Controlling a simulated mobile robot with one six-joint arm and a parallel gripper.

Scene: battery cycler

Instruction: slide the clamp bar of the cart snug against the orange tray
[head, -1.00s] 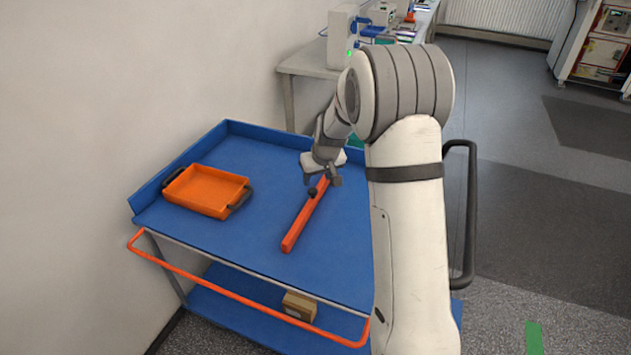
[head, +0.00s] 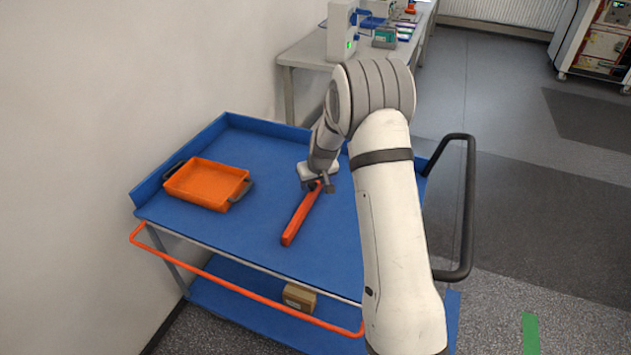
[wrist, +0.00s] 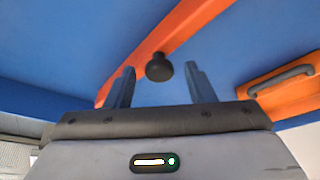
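The orange tray (head: 207,184) with dark handles lies on the left part of the blue cart top. The clamp bar (head: 301,220), a long orange bar, lies on the cart top to the right of the tray, with a clear blue gap between them. In the wrist view the bar (wrist: 185,30) crosses the top with a dark round knob (wrist: 159,67) on it. My gripper (wrist: 160,85) has its two fingers apart, one on each side of the knob, with gaps showing. In the head view my gripper (head: 318,184) is over the bar's far end. Part of the tray (wrist: 290,88) shows at right in the wrist view.
The blue cart top (head: 250,235) has a raised rim at the back and left. An orange rail (head: 240,288) runs along its front, and a black handle (head: 467,210) stands at right. A cardboard box (head: 299,297) sits on the lower shelf. A bench (head: 312,54) stands behind.

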